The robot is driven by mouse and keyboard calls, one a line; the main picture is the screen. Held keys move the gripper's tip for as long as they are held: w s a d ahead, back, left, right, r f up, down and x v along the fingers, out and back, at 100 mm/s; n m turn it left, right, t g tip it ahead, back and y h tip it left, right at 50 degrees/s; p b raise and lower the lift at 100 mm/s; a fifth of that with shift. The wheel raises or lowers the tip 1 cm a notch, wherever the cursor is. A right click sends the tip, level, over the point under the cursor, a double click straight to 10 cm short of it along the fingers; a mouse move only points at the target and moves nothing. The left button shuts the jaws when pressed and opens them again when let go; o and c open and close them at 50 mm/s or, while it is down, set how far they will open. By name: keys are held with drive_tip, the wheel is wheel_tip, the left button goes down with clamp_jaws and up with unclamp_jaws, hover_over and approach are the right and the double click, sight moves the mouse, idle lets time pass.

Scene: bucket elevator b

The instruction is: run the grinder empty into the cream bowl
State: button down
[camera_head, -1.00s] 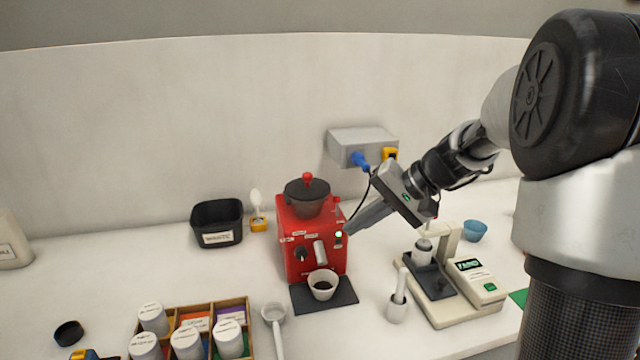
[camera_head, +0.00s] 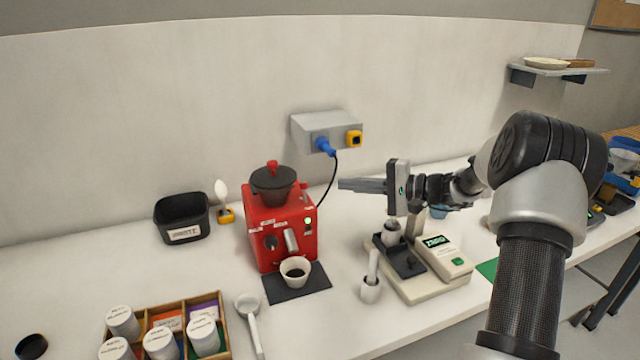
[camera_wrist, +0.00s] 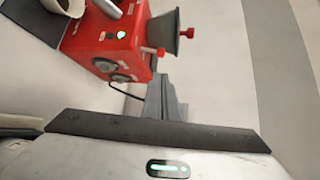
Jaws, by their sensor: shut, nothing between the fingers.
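The red grinder (camera_head: 262,228) stands on the bench with a dark hopper (camera_head: 272,186) and red-knobbed lid on top. A green light shows on its right side. The cream bowl (camera_head: 295,271) sits on a dark mat (camera_head: 312,288) at the grinder's front, under the spout, with dark contents. My gripper (camera_head: 342,184) is shut and empty in the air to the right of the grinder, pointing left toward it, apart from it. In the wrist view the grinder (camera_wrist: 112,38) shows tilted above my shut fingers (camera_wrist: 168,95), and the bowl (camera_wrist: 62,6) is partly cut off.
A wall socket box (camera_head: 325,130) holds a blue plug (camera_head: 322,146), its black cable running to the grinder. A scale (camera_head: 425,265) and a white holder (camera_head: 370,290) stand to the right. A black bin (camera_head: 182,222), a box of jars (camera_head: 222,335) and a scoop (camera_head: 248,308) are left.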

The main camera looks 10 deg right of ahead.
sight(305, 194)
drive_tip(key=p+x, duration=0.1)
drive_tip(key=x, duration=0.9)
drive_tip(key=shift+s+d+f+b, duration=0.1)
drive_tip(key=shift+d+f+b, duration=0.05)
drive_tip(key=shift+b, duration=0.45)
